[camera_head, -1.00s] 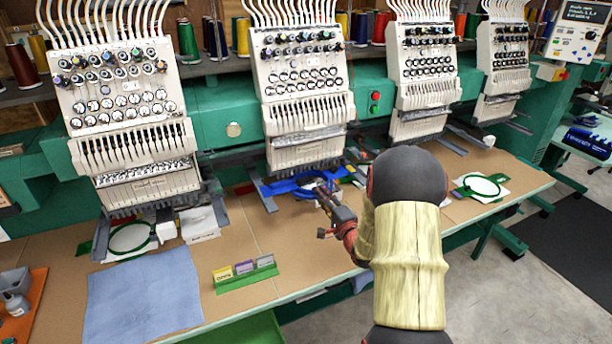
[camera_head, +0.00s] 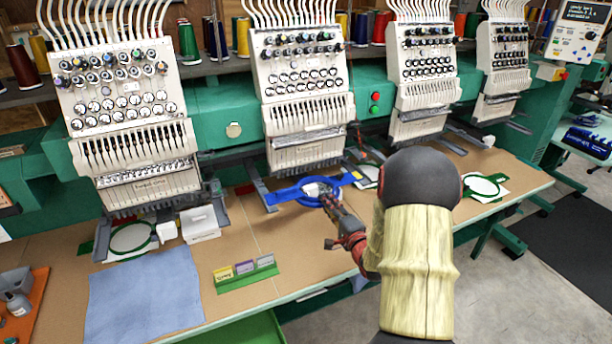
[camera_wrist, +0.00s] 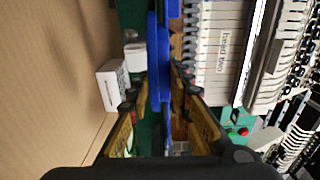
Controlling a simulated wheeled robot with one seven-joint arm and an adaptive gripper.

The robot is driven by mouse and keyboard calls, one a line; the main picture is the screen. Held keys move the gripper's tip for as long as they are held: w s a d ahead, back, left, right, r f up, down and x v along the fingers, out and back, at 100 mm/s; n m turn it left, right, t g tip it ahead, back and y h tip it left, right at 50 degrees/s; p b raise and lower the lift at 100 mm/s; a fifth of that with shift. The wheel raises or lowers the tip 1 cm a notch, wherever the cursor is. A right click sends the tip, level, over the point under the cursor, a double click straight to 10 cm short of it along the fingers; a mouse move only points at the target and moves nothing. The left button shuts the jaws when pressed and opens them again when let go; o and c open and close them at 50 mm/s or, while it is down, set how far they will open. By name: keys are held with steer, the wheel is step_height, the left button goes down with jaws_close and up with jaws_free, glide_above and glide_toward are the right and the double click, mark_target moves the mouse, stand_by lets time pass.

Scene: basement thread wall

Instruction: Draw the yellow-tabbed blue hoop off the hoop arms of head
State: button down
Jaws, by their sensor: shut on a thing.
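The blue hoop (camera_head: 284,196) holds white fabric and lies low in front of the second embroidery head (camera_head: 310,100). The grey hoop arms (camera_head: 261,186) stick out under that head near the hoop's ends; I cannot tell whether they still touch it. My gripper (camera_head: 328,199) is shut on the hoop's near rim. In the wrist view the hoop (camera_wrist: 153,60) shows edge-on as a blue band between my gripper's fingertips (camera_wrist: 157,98). A label reading "head two" (camera_wrist: 222,52) shows on the head there. I cannot make out a yellow tab.
Green hoops lie by the left head (camera_head: 131,238) and at the right (camera_head: 482,186). A white box (camera_head: 200,225), a green card stand (camera_head: 246,280) and a blue cloth (camera_head: 145,297) are on the brown table. The table front between the stand and my arm is clear.

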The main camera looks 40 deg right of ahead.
steer(key=shift+p+v, duration=0.3)
steer(key=shift+v, duration=1.65)
steer(key=c, duration=1.5)
jaws_free()
steer(key=shift+c, duration=0.2)
steer(key=v, duration=1.2)
steer(key=shift+d, duration=0.1)
